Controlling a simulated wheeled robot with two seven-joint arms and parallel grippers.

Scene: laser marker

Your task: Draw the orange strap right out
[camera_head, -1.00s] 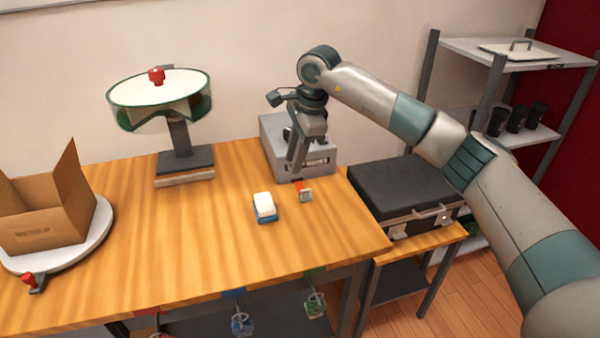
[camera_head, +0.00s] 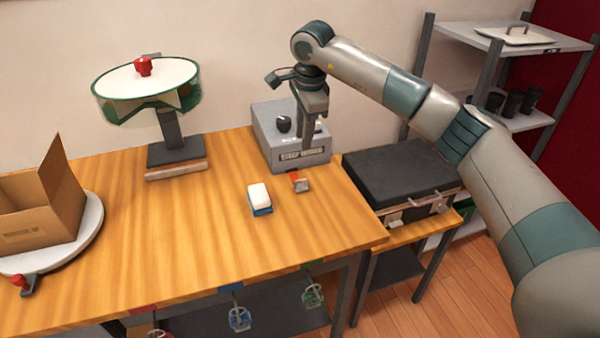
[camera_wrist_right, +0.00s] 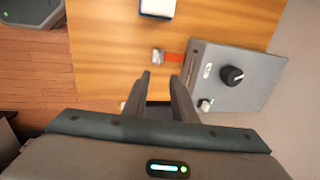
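A short orange-red strap (camera_head: 294,176) with a metal end piece (camera_head: 301,186) sticks out from the front foot of a grey box (camera_head: 300,155) with a black dial and lies over the table. In the right wrist view the strap (camera_wrist_right: 173,57) runs from the box edge to its metal end (camera_wrist_right: 158,57). My right gripper (camera_head: 308,148) points down in front of the box, above and apart from the strap. In the wrist view its two fingers (camera_wrist_right: 161,77) stand apart with nothing between them. My left gripper is not in view.
A white and blue block (camera_head: 260,199) lies left of the strap. A black case (camera_head: 400,178) stands right of the table. A round-topped stand (camera_head: 178,150) and an open cardboard box (camera_head: 40,215) are at left. The table's middle (camera_head: 180,225) is clear.

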